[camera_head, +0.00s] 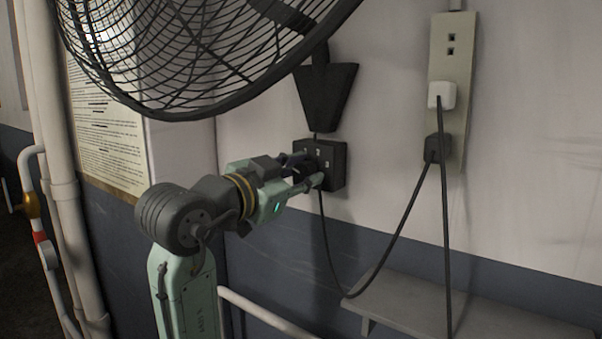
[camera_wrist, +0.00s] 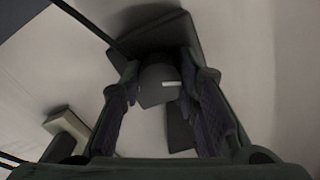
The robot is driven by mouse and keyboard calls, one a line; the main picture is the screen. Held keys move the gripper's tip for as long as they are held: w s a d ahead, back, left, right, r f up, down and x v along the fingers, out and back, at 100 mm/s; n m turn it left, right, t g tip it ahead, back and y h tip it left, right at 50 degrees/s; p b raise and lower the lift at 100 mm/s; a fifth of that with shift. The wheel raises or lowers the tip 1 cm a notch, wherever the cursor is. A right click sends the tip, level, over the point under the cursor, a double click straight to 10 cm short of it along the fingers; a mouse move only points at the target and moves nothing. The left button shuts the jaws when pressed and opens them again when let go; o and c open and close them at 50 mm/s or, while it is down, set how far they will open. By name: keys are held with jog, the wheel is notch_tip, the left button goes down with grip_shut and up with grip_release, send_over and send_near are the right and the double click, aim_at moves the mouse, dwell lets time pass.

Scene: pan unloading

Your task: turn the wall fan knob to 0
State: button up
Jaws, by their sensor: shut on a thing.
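The wall fan (camera_head: 215,45) fills the upper left of the head view, with its dark control box (camera_head: 334,160) on the wall below its bracket. My gripper (camera_head: 312,172) is at the front of this box, with its fingers reaching to it from the left. In the wrist view, my gripper (camera_wrist: 160,95) has its two fingers on either side of the dark knob (camera_wrist: 158,86), shut on it. A short white mark (camera_wrist: 171,85) shows on the knob's face. The knob is mostly hidden by my fingers in the head view, and I cannot read which number it points to.
A power strip (camera_head: 449,110) with plugs is on the wall at right. A black cable (camera_head: 395,245) hangs in a loop from it toward the box. A grey shelf (camera_head: 470,310) juts out below. Pipes (camera_head: 62,170) and a notice board (camera_head: 105,140) are at left.

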jog(key=o, duration=1.2)
jog(key=shift+c, duration=0.2)
jog(key=shift+s+a, duration=0.1)
jog(key=v, duration=1.1)
jog(key=shift+s+a, duration=0.2)
jog(key=shift+s, duration=0.1)
